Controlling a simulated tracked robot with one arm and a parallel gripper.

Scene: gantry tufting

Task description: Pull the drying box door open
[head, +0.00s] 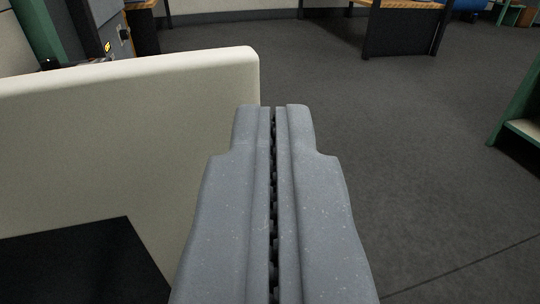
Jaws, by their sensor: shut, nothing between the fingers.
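My gripper (272,110) points away from me in the middle of the head view. Its two grey fingers are closed together with only a thin dark seam between them. A large cream panel (130,150), which looks like the drying box door, stands to the left. Its rounded upper right corner is just left of my fingertips. I cannot tell whether the fingers touch it. A dark area shows at the panel's lower left. No handle or hinge is visible, and I cannot tell how far the door stands open.
Dark grey floor (430,180) lies open ahead and to the right. A table with a wooden top (405,5) stands at the far back. A green-framed shelf (520,110) is at the right edge. Dark and green equipment (85,30) stands behind the panel.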

